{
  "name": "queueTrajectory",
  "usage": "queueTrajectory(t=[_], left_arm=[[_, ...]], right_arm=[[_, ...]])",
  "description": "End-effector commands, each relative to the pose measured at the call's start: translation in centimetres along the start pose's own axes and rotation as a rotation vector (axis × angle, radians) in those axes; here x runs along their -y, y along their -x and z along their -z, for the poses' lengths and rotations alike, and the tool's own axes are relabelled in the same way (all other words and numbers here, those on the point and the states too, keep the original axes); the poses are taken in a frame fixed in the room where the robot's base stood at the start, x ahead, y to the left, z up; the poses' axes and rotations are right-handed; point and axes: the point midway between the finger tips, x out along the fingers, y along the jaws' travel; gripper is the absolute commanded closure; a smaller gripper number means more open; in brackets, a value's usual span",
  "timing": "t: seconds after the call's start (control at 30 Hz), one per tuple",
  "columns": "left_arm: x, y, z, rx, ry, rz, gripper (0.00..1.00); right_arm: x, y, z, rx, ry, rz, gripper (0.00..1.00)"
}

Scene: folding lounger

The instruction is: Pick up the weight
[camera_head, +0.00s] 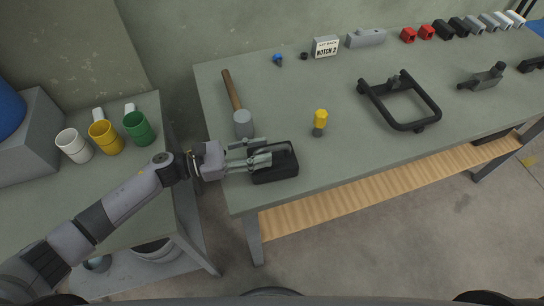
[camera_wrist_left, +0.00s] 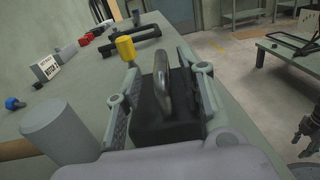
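The weight (camera_head: 285,168) is a black block with a raised handle, at the near left corner of the green workbench. In the left wrist view the weight (camera_wrist_left: 165,125) sits between the two fingers, its grey-lit handle standing up in the middle. My left gripper (camera_head: 266,151) reaches in from the left with its fingers spread to either side. Its fingers stand apart at the block's sides, and I cannot make out firm contact. A dark jointed shape at the right edge of the left wrist view may be my right gripper (camera_wrist_left: 307,132); its fingers are unclear.
A mallet (camera_head: 242,122) lies just behind the weight, and a yellow-topped piece (camera_head: 320,121) stands to its right. A black frame (camera_head: 402,127) lies farther right. Several mugs (camera_head: 105,136) stand on the left table. A gap separates the two tables.

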Motion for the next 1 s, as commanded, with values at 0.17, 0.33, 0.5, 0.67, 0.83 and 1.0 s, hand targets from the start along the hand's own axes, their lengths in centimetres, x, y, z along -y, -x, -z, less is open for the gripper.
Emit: queueTrajectory(t=[0.17,0.33,0.5,0.67,0.83,1.0], left_arm=[[0.1,-2.8,-0.1,0.002,0.001,-0.001,0.64],[0.1,-3.5,0.2,0.0,0.001,-0.001,0.64],[0.1,-3.5,0.2,0.0,0.001,-0.001,0.64],[0.1,-3.5,0.2,0.0,0.001,-0.001,0.75],[0.1,-3.5,0.2,0.0,0.001,-0.001,0.86],[0.1,-3.5,0.2,0.0,0.001,-0.001,0.98]], right_arm=[[-0.1,1.8,0.2,0.0,0.0,0.0,0.58],[-0.1,1.9,0.1,0.0,0.001,-0.001,0.58],[-0.2,1.8,0.1,0.001,0.001,-0.002,0.58],[-0.2,1.8,0.0,0.001,0.001,-0.002,0.58],[-0.1,1.8,0.0,0.002,0.001,-0.001,0.58],[-0.1,1.8,-0.1,0.003,0.001,-0.001,0.58]])
